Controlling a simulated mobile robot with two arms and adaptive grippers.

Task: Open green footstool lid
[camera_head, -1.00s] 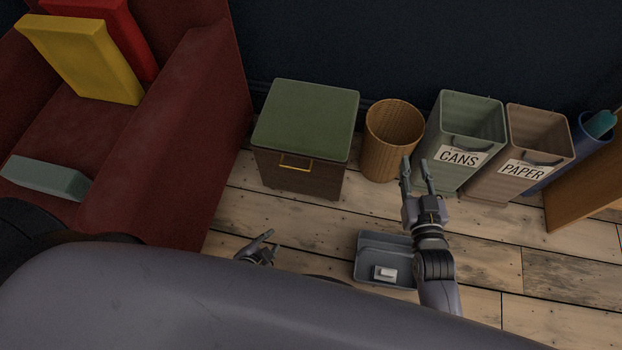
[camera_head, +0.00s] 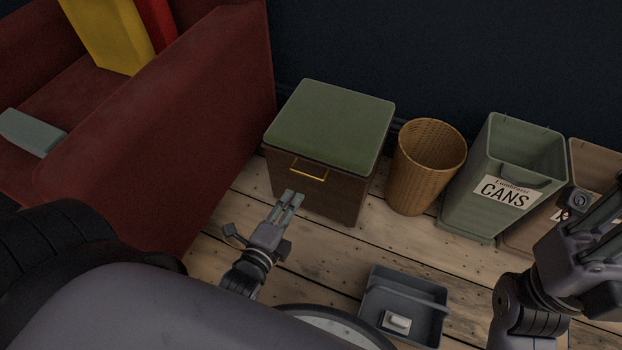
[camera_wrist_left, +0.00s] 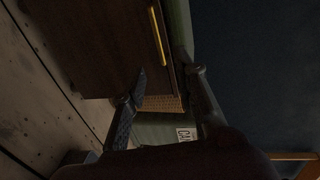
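The green footstool has a padded green lid (camera_head: 333,122), which lies shut on its dark brown wooden box (camera_head: 340,195). A brass handle (camera_head: 308,170) is on the box's front, and it also shows in the left wrist view (camera_wrist_left: 158,36). My left gripper (camera_head: 291,196) is in front of the box, just below the handle in the head view, apart from it. Its fingers (camera_wrist_left: 167,72) are spread and empty in the left wrist view. My right gripper (camera_head: 600,215) is at the right edge, partly cut off, far from the footstool.
A red armchair (camera_head: 190,110) stands left of the footstool. A wicker basket (camera_head: 425,170) and a green CANS bin (camera_head: 470,205) stand to its right. A grey tray (camera_head: 372,300) holding a small white thing lies on the floor. Bare planks lie before the footstool.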

